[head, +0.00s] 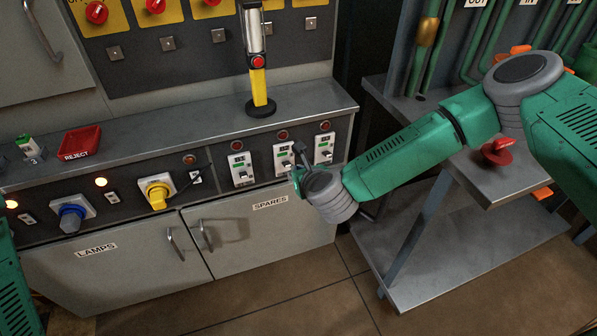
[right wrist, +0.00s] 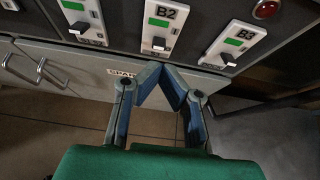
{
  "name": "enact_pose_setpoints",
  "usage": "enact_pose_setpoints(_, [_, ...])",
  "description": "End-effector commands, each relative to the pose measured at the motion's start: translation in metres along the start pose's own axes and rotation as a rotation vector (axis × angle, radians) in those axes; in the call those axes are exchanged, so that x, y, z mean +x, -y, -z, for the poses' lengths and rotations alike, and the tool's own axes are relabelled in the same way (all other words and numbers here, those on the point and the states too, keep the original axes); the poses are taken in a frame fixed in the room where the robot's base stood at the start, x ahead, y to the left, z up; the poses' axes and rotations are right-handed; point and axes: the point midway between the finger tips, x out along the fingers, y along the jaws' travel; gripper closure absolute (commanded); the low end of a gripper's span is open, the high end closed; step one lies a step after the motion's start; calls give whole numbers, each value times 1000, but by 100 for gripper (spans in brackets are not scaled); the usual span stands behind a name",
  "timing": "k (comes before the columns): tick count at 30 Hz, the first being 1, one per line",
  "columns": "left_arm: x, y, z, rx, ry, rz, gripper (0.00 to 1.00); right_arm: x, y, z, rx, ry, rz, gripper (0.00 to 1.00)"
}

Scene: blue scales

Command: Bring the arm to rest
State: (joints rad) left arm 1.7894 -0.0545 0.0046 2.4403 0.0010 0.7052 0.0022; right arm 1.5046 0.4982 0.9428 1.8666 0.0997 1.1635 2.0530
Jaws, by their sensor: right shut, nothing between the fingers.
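My right arm reaches in from the right in the head view. Its gripper (head: 301,158) is small and partly hidden behind my wrist, in front of the breaker panel. In the right wrist view the gripper's blue fingers (right wrist: 164,72) lean together at the tips, shut and empty. They point at the panel just below the white switch module marked B2 (right wrist: 160,28). I cannot tell whether they touch it. My left gripper is out of view; only a green piece of that arm shows at the left edge.
Another white switch module (head: 242,169) stands left of B2, and B3 (right wrist: 234,45) right. A grey cart (head: 450,262) stands right, under my arm.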

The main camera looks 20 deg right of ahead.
Motion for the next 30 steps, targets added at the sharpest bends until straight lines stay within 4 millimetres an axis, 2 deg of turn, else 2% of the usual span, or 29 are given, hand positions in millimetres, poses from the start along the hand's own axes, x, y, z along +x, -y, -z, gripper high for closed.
enact_pose_setpoints(8, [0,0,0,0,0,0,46,-3,-3,3,-19,-4,-8,100])
enact_pose_setpoints(11, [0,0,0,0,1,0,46,-11,-18,20,-154,-29,-58,100])
enact_pose_setpoints(14, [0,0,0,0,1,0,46,-34,-44,59,-454,-76,-167,100])
enact_pose_setpoints(15, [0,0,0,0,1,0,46,-47,-53,80,-613,-95,-227,100])
enact_pose_setpoints(19, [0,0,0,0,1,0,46,-97,-63,152,-1185,-135,-452,100])
enact_pose_setpoints(22, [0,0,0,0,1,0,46,-138,-47,201,-1611,-142,-643,100])
enact_pose_setpoints(24, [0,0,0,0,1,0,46,-167,-26,229,-1894,-134,-788,100])
enact_pose_setpoints(27, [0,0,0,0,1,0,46,-205,12,257,-2246,-110,-1002,100])
enact_pose_setpoints(30, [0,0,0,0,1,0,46,-236,50,272,-2505,-80,-1202,100])
